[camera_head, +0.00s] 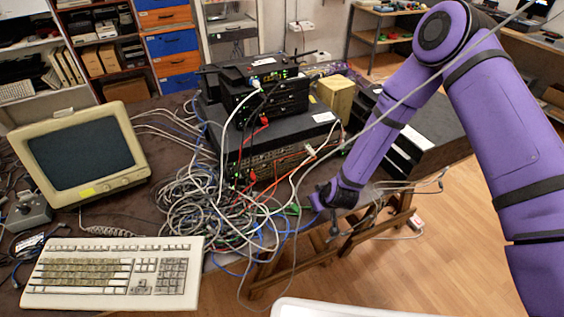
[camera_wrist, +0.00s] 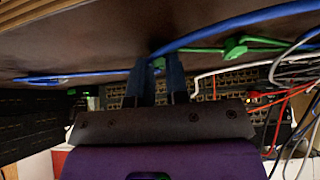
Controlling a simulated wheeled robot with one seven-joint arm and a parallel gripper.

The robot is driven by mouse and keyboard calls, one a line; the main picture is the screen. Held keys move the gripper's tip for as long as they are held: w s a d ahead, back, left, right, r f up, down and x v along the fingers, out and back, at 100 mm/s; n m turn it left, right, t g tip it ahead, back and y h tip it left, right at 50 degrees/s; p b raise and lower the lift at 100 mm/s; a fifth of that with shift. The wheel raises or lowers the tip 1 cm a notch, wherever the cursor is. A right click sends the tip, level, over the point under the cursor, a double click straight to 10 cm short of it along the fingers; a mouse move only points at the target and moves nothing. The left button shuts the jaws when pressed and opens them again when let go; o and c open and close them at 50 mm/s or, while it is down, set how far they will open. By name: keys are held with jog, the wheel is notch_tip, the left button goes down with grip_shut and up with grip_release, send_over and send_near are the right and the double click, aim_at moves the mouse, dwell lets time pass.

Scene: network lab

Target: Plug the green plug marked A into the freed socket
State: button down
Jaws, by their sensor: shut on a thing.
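My gripper (camera_wrist: 156,84) points at the device stack, and its two blue-grey fingers are shut on a small green plug (camera_wrist: 159,65). In the head view my gripper (camera_head: 318,200) is low at the table's front edge, right of the cable tangle. Another green plug (camera_wrist: 235,48) lies to the right on a green cable, apart from the fingers. No letter A can be read on either. Rows of sockets (camera_wrist: 235,80) show beyond the fingers on the rack device (camera_head: 262,165). Which socket is free cannot be told.
A thick tangle of cables (camera_head: 200,200) lies in front of the rack device. A blue cable (camera_wrist: 230,22) runs close past my fingers. A keyboard (camera_head: 112,272) and an old monitor (camera_head: 85,158) stand at the left. Open floor (camera_head: 400,270) lies to the right.

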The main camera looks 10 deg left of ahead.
jog(key=shift+r, duration=0.15)
jog(key=shift+r, duration=2.35)
jog(key=w+a, duration=0.1)
jog(key=a, duration=0.1)
jog(key=w+a, duration=0.2)
jog(key=a, duration=0.1)
jog(key=w+a, duration=0.2)
jog(key=a, duration=0.1)
jog(key=shift+r, duration=0.2)
jog(key=shift+w+a, duration=0.7)
jog(key=shift+w, duration=0.25)
jog(key=shift+w+a, duration=0.7)
jog(key=shift+w, duration=0.25)
jog(key=shift+w+a, duration=0.5)
jog(key=shift+w, duration=0.25)
jog(key=c, duration=1)
grip_release()
jog(key=shift+c, duration=0.2)
